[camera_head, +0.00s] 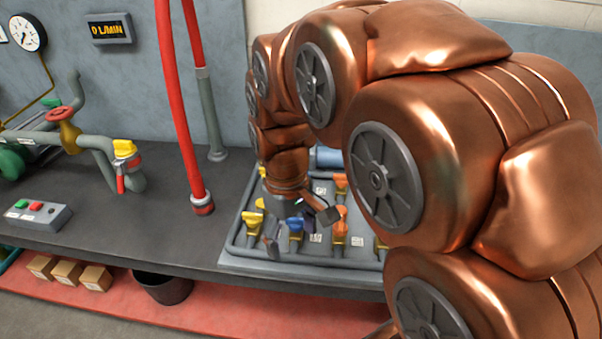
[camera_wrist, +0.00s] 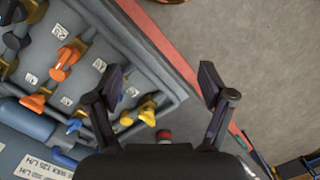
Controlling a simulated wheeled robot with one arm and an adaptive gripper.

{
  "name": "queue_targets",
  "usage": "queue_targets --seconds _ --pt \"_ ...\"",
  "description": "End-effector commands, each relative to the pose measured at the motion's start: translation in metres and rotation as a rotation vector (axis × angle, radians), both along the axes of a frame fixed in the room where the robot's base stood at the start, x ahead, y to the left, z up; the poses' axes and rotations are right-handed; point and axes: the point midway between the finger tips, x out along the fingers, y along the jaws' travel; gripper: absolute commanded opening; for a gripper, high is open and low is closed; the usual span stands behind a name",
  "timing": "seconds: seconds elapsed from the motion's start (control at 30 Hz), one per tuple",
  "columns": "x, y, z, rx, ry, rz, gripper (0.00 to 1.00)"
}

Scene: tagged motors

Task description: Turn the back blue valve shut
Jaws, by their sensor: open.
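The back blue valve (camera_wrist: 75,125) shows in the wrist view as a small blue handle at the lower left. It is left of my gripper's left finger, outside the jaws. In the head view my wrist hides it. My gripper (camera_head: 299,222) hangs over the valve panel (camera_head: 300,268), and its fingers also show in the wrist view (camera_wrist: 160,80). It is open, with nothing held between the fingers. A front blue valve (camera_head: 296,225) stands close by the fingers in the head view; in the wrist view the left finger mostly covers it.
Orange valves (camera_head: 340,228) and yellow valves (camera_head: 254,223) stand close around on the panel. In the wrist view an orange handle (camera_wrist: 35,103) neighbours the back blue valve, and a yellow handle (camera_wrist: 147,117) lies near the fingers. A red pipe (camera_head: 178,100) rises left of the panel.

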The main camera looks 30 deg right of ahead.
Motion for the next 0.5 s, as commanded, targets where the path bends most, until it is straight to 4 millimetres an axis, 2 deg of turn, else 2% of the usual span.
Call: queue_targets --seconds 0.03,0.1,0.3,0.5 --pt "0.017 -0.008 0.001 0.002 -0.006 0.020 0.81" --pt "0.038 -0.019 0.002 0.006 -0.014 0.059 0.81" --pt "0.097 -0.053 0.005 0.012 -0.038 0.179 0.81" --pt "0.151 -0.094 -0.001 0.017 -0.058 0.308 0.81"
